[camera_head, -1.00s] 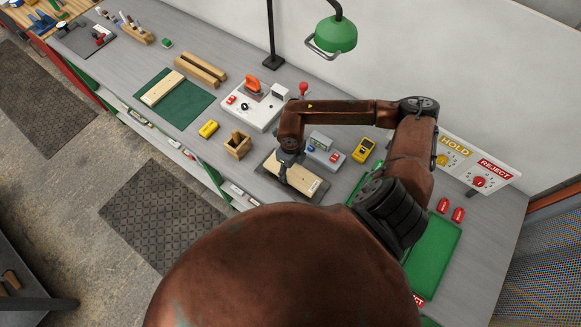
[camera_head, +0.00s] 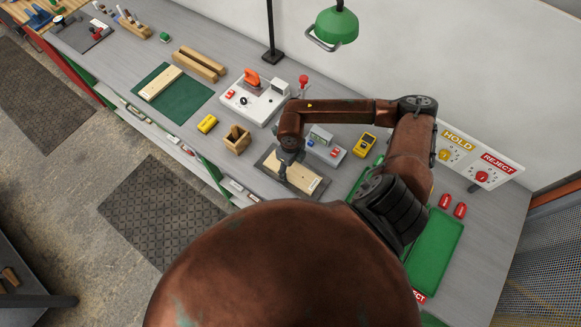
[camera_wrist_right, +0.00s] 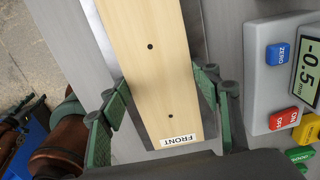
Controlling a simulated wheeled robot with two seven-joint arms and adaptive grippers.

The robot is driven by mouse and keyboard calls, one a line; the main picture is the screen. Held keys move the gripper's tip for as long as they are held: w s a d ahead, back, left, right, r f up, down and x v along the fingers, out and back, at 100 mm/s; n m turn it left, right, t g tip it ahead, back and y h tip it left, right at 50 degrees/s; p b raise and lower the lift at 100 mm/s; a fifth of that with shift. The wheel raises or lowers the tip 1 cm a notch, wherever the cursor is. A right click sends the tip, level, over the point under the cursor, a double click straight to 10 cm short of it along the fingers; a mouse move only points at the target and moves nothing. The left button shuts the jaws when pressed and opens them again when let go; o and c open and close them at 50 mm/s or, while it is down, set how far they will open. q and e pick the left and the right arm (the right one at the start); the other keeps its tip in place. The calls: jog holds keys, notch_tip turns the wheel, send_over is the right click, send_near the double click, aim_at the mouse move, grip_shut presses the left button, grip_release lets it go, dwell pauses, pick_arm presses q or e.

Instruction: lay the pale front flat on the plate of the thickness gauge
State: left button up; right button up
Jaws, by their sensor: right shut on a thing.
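The pale front (camera_head: 303,177) is a long light board with dark holes and a FRONT label. It lies over the dark plate (camera_head: 265,164) of the thickness gauge (camera_head: 325,147), lengthwise along it. In the head view it looks flat there; full contact underneath is hidden. In the right wrist view the front (camera_wrist_right: 150,75) runs between the fingers of my right gripper (camera_wrist_right: 163,90), which is shut on its long edges. The gauge display (camera_wrist_right: 308,72) reads about -0.5, beside ZERO and ON buttons. My left gripper is not in view.
A wooden box (camera_head: 236,139) stands left of the plate, and a yellow meter (camera_head: 363,144) right of the gauge. A green tray (camera_head: 437,240) lies at right. A white device (camera_head: 255,98) stands behind. Another pale board (camera_head: 161,84) lies on a green mat (camera_head: 190,101).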

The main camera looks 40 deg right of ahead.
jog(key=shift+f, duration=0.25)
jog(key=o, duration=1.4)
notch_tip(320, 180, up, 12)
jog(key=shift+r, duration=0.1)
